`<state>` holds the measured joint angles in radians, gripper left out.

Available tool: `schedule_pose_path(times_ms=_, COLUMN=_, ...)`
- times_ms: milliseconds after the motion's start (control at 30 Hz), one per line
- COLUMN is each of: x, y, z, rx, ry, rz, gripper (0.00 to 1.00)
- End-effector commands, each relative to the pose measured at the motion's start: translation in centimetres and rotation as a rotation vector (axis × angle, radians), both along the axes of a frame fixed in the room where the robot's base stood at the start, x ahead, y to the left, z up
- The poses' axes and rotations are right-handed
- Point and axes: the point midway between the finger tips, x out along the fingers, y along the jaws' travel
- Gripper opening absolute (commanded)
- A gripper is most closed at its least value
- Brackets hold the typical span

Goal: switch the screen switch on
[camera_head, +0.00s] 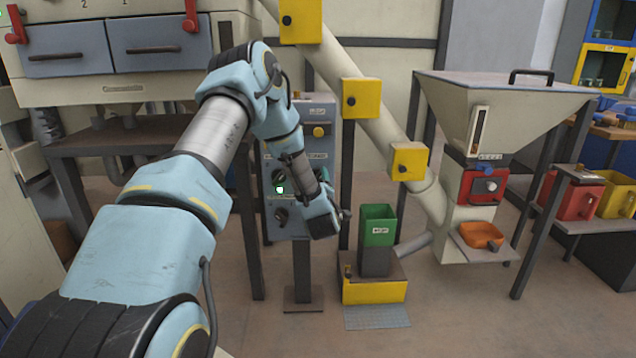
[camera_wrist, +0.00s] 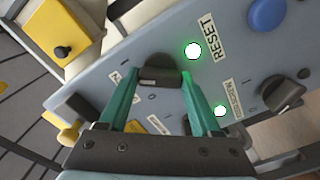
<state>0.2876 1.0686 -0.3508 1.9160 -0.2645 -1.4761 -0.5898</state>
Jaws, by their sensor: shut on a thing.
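The grey control panel (camera_head: 313,112) stands on a post in the head view, partly behind my arm. In the wrist view its face (camera_wrist: 110,85) fills the middle, tilted. A black rotary switch knob (camera_wrist: 158,68) sits between the teal fingers of my gripper (camera_wrist: 156,80), which is shut on it. Small labels lie beside this knob, but I cannot read them, so I cannot tell its name. A second black knob (camera_wrist: 281,92) is at the right, apart from my gripper.
A lit green lamp (camera_wrist: 193,50) is beside the RESET label, near a blue button (camera_wrist: 267,14). Another green lamp (camera_wrist: 221,111) glows lower. A yellow knob (camera_wrist: 68,133) is left of the fingers. A green bin (camera_head: 378,225) and a slanted pipe (camera_head: 380,110) stand right of the panel.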

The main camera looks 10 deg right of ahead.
Motion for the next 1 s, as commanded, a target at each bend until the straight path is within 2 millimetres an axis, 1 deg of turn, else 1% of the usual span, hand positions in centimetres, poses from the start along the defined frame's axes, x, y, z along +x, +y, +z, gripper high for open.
schedule_pose_path(times_ms=300, x=-0.04, y=-0.11, z=-0.05, rx=0.070, ry=-0.011, rz=-0.002, gripper=0.09)
schedule_pose_path(times_ms=700, x=-0.05, y=-0.11, z=-0.06, rx=0.076, ry=-0.012, rz=-0.002, gripper=0.09)
schedule_pose_path(times_ms=733, x=-0.05, y=-0.11, z=-0.08, rx=0.076, ry=-0.012, rz=-0.002, gripper=0.67)
schedule_pose_path(times_ms=900, x=-0.04, y=-0.08, z=-0.05, rx=0.075, ry=-0.013, rz=-0.002, gripper=0.86)
schedule_pose_path(times_ms=1000, x=-0.03, y=-0.05, z=-0.04, rx=0.075, ry=-0.013, rz=-0.002, gripper=0.95)
